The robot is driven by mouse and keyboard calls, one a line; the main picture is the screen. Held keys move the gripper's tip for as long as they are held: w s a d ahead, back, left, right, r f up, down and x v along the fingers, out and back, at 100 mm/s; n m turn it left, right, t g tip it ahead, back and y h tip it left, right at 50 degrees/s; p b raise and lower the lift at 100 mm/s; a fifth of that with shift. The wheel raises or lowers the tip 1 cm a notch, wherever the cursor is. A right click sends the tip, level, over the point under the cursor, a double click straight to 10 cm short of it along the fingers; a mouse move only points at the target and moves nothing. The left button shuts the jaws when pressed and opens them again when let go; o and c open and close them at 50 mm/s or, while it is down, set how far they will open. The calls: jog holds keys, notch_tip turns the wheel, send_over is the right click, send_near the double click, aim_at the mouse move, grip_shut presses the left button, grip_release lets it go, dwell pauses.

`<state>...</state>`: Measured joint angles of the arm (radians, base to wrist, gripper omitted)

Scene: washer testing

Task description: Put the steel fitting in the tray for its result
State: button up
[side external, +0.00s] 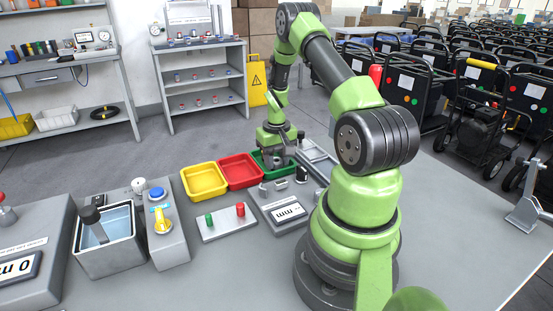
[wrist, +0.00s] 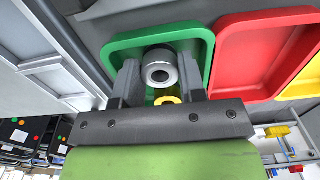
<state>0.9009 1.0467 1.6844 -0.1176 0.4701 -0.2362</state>
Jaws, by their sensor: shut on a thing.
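In the wrist view, the steel fitting (wrist: 159,68) is a short grey cylinder with a dark hole, held between the fingers of my gripper (wrist: 160,80). A small yellow ring (wrist: 167,100) shows just below it; I cannot tell whether it belongs to the fitting. The green tray (wrist: 200,38) lies behind the fitting. In the side view my gripper (side external: 277,160) points down at the green tray (side external: 256,159), and the fitting is hidden. I cannot tell whether it touches the tray floor. The red tray (side external: 240,170) and yellow tray (side external: 204,181) stand beside it; both look empty.
A gauge with a display (side external: 290,213) and a panel with green and red buttons (side external: 226,222) stand in front of the trays. A water tank (side external: 110,240) and a yellow-knob unit (side external: 166,225) are at left. A grey rack (side external: 315,151) lies right of the green tray.

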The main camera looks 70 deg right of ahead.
jog(key=shift+f, duration=0.1)
jog(key=o, duration=1)
